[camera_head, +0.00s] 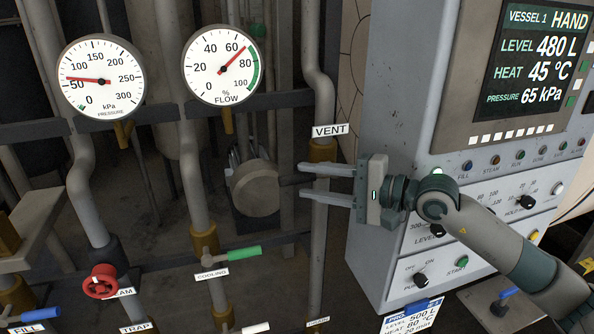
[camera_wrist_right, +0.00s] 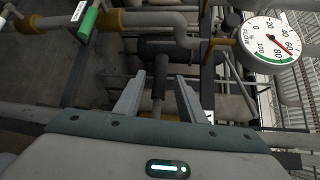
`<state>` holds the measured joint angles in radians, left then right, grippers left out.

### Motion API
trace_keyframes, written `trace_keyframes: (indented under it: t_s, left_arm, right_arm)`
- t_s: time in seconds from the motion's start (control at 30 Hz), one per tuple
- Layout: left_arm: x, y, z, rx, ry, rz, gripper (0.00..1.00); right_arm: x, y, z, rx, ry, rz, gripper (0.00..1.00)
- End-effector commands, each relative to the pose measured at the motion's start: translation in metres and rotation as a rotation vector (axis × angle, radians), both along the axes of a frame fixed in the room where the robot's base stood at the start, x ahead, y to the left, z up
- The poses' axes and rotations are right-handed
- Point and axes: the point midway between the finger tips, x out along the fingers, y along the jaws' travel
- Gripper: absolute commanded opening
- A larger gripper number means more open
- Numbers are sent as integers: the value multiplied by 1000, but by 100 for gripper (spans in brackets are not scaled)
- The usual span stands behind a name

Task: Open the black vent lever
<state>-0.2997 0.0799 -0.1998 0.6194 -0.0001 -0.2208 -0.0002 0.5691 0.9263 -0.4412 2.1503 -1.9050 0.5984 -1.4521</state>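The white VENT label (camera_head: 329,131) is on the vent pipe (camera_head: 320,235), above a brass collar (camera_head: 322,151). A dark lever-like bar (camera_head: 289,180) reaches left from the vent pipe, level with my right gripper (camera_head: 301,181). The right gripper points left across the pipe, its fingers apart, one above and one below the bar. In the right wrist view, the bar (camera_wrist_right: 158,82) shows between the two separated fingers (camera_wrist_right: 159,90), with no clear contact. The bar's inner end is hidden by the fingers. My left gripper is not in view.
A control cabinet (camera_head: 385,100) stands close on the right. A round grey housing (camera_head: 255,188) lies just left of the fingertips. Pressure (camera_head: 100,77) and flow (camera_head: 222,65) gauges, a green cooling handle (camera_head: 244,253) and a red handwheel (camera_head: 100,282) are farther left.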

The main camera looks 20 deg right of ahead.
Motion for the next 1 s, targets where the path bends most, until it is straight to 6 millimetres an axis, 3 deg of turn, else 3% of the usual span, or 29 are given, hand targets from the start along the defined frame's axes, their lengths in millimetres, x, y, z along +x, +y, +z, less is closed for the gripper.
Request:
trace_keyframes:
  t_s: [0.3,0.7,0.73,0.87,1.0]
  left_arm:
    - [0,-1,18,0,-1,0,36]
    - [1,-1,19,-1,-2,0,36]
    - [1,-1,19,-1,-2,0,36]
    - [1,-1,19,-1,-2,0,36]
    - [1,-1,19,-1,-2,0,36]
  right_arm:
    - [23,25,-3,1,1,1,36]
    - [26,29,-6,-1,-1,-1,36]
    - [26,29,-6,-1,-1,-1,34]
    - [26,29,-6,-1,0,0,3]
    - [26,29,-6,0,0,0,0]
